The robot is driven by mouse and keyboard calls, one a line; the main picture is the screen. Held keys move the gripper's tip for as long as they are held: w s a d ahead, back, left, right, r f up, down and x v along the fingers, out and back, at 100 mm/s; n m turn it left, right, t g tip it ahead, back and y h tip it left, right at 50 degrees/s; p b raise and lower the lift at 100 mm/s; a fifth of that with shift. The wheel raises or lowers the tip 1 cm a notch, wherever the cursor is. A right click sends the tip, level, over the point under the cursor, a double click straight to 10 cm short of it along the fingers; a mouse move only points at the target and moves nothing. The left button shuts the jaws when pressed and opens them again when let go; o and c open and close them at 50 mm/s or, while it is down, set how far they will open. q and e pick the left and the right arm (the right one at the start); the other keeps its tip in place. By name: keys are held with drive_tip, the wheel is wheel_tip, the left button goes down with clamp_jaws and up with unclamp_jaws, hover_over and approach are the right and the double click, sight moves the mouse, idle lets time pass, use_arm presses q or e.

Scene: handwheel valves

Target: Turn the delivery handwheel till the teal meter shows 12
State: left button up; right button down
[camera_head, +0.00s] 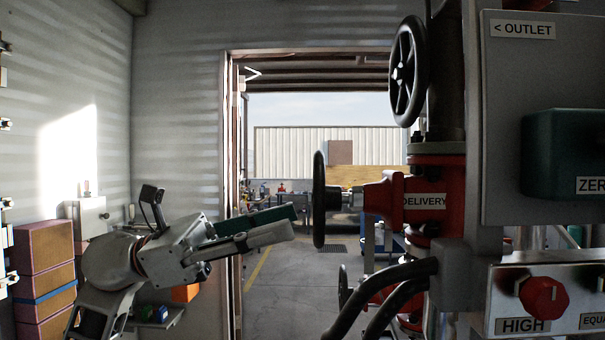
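The delivery handwheel (319,200) is dark and seen nearly edge-on, left of the red valve body with the DELIVERY label (424,201). My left gripper (294,224) comes in from the left, its fingers pointing right toward the lower part of the wheel. In the picture its tips end a little left of the rim, and nothing shows between them. The fingers overlap in this side view, so I cannot tell whether they are open. A teal housing (560,150) marked "ZER…" is cut off at the right edge. No meter reading is visible. My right gripper is out of view.
Another black handwheel (407,72) stands above. A grey panel (510,100) marked OUTLET and a red knob (543,298) above a HIGH label are at right. Thick black hoses (395,290) curve below the valve. Stacked boxes (45,270) stand at left. An open doorway lies behind.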

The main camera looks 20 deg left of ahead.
use_arm(q)
drive_tip(key=shift+n, duration=0.4)
drive_tip(key=p+x, duration=0.2)
drive_tip(key=x, duration=0.3)
drive_tip(key=shift+s+d+p, duration=0.1)
drive_tip(key=shift+s+p, duration=0.05)
drive_tip(key=shift+p, duration=0.2)
clamp_jaws()
drive_tip(key=shift+r, duration=0.1)
